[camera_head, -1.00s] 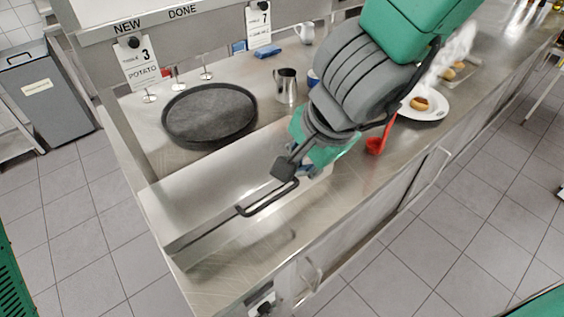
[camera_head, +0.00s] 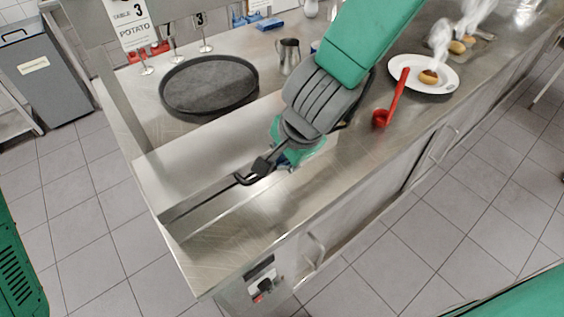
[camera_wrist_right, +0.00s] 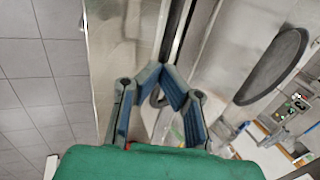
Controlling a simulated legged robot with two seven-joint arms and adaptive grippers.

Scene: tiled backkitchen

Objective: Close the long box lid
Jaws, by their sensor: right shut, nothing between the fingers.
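The long box (camera_head: 205,165) is a steel box on the left end of the counter, with a broad flat top. A narrow dark line runs along its front edge, and a black handle (camera_head: 255,173) sits there. My right gripper (camera_head: 300,150) is over the right part of the box, close to the handle, mostly hidden behind my wrist. In the right wrist view my right gripper (camera_wrist_right: 168,78) has its blue fingers converging, shut and empty, near the dark edge and handle. Whether they touch the box, I cannot tell. My left gripper is not in view.
A round black tray (camera_head: 209,87) lies behind the box. A steel jug (camera_head: 288,57) stands beyond it. A red ladle (camera_head: 390,100) and a white plate (camera_head: 423,74) with food are to the right. Bare counter (camera_head: 215,245) lies in front of the box.

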